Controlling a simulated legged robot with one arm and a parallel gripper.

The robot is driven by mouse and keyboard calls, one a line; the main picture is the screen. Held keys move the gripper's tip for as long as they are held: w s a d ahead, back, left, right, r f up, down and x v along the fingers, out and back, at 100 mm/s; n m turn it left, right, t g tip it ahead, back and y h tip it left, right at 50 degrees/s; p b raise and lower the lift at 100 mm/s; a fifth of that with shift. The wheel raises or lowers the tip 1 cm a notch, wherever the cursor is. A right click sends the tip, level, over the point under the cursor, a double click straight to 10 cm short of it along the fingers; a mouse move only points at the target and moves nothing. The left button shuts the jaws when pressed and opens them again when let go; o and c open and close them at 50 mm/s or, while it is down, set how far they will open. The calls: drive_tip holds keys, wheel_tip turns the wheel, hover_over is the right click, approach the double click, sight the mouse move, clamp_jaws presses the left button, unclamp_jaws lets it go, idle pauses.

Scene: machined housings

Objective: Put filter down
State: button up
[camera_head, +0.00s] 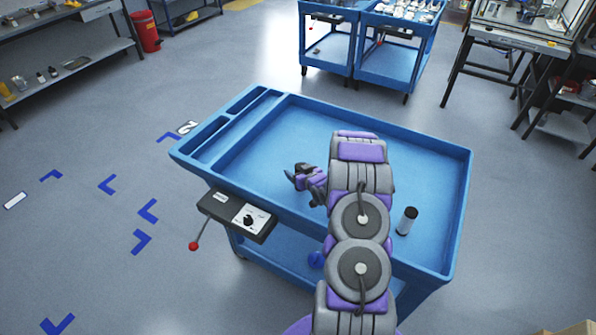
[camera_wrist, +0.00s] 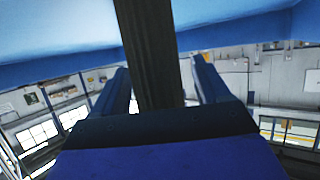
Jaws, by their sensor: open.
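The filter appears to be the white cylinder with dark ends (camera_head: 406,222), standing in the blue cart's top tray (camera_head: 430,165), near its front right. It is to the right of my arm and apart from my gripper. My gripper (camera_head: 298,177) is open, over the left middle of the tray, with my arm between it and the cylinder. The cylinder cannot be made out there.
A control box (camera_head: 238,216) with a red-knobbed lever (camera_head: 194,246) is on the cart's front left. Narrow compartments (camera_head: 232,125) line the tray's left end. The tray floor behind my gripper is clear. Other blue carts (camera_head: 352,75) stand at the back.

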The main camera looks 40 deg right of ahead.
drive_tip(key=p+v, duration=0.2)
drive_tip(key=v, duration=1)
drive_tip(key=s+a+r+n+g+h, duration=0.1)
drive_tip(key=s+a+r+g, duration=0.1)
drive_tip(key=a+r+g, duration=0.35)
drive_tip(key=s+a+r+g, duration=0.3)
drive_tip(key=a+r, duration=0.4)
drive_tip(key=r, duration=0.2)
drive_tip(key=s+a+r+g+y, duration=0.1)
drive_tip(key=s+a+r+g, duration=0.2)
drive_tip(key=s+a+r, duration=0.3)
drive_tip(key=s+a+r+g+y, duration=0.2)
drive_tip(key=s+a+r, duration=0.3)
drive_tip(key=s+a, duration=1.1)
drive_tip(key=s+g, duration=0.1)
drive_tip(key=s, duration=0.4)
drive_tip(key=shift+s+a+r+n, duration=0.25)
drive_tip(key=shift+s+r+n, duration=0.15)
